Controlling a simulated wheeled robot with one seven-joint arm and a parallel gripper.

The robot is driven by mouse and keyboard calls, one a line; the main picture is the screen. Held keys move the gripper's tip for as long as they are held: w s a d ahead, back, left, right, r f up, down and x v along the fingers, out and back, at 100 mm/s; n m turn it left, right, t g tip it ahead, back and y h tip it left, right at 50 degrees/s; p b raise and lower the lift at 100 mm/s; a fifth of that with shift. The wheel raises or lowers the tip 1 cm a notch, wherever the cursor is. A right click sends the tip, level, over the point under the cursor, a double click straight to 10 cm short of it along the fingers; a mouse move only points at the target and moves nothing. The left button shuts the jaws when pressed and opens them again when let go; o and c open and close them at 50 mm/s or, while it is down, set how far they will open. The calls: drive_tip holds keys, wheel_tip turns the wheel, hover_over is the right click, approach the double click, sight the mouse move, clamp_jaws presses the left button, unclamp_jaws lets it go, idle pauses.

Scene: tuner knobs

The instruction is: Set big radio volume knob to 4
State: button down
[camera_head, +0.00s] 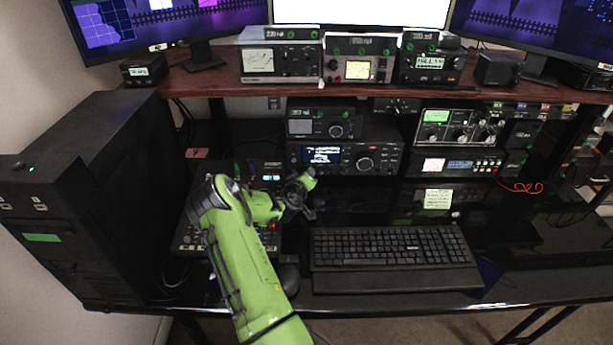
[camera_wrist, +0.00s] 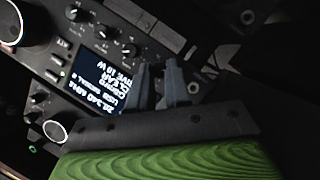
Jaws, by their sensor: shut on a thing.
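The big radio (camera_head: 345,158) is a black box with a lit display (camera_head: 321,155) and a large tuning knob (camera_head: 364,162). It stands under the shelf. My gripper (camera_head: 309,176) is at the lower left of its front. In the wrist view the radio appears turned over, with its display (camera_wrist: 108,78) upside down. There my gripper's two grey fingers (camera_wrist: 161,70) are close together at the panel beside the display, in line with a row of small knobs (camera_wrist: 104,32). They are shut on a small dark knob, mostly hidden between them. Its marks and setting cannot be read.
A smaller radio (camera_head: 322,124) sits on top of the big radio. A keyboard (camera_head: 395,248) lies in front. A mixer panel (camera_head: 190,237) is beside my arm, left. More radio units (camera_head: 458,126) stand right. The shelf (camera_head: 225,85) runs above.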

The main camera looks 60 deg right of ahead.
drive_tip(key=shift+s+d+r+m+t+y, duration=0.1)
drive_tip(key=shift+m+t+y, duration=0.2)
drive_tip(key=shift+m, duration=0.3)
drive_tip(key=shift+s+r+m+t+y, duration=0.1)
drive_tip(key=shift+m+t+y, duration=0.15)
drive_tip(key=shift+m, duration=0.35)
drive_tip(key=m+t+y+b, duration=0.1)
drive_tip(key=m, duration=0.1)
drive_tip(key=shift+s+d+f+m+t, duration=0.1)
drive_tip(key=shift+m+t, duration=0.2)
drive_tip(key=shift+t, duration=0.05)
drive_tip(key=m+t+y+b, duration=0.1)
drive_tip(key=m+b, duration=0.1)
drive_tip(key=b, duration=0.1)
drive_tip(key=shift+s+f, duration=0.1)
drive_tip(key=shift+s, duration=0.05)
drive_tip(key=m+t+b, duration=0.2)
drive_tip(key=shift+s+d+m+y+b, duration=0.15)
drive_tip(key=shift+m+y+b, duration=0.1)
drive_tip(key=shift+m+b, duration=0.15)
drive_tip(key=m+t, duration=0.1)
drive_tip(key=m, duration=0.2)
drive_tip(key=shift+s+f+t, duration=0.1)
drive_tip(key=shift+t, duration=0.3)
drive_tip(key=shift+m+t, duration=0.6)
drive_tip(key=shift+m, duration=0.3)
drive_tip(key=shift+f, duration=0.1)
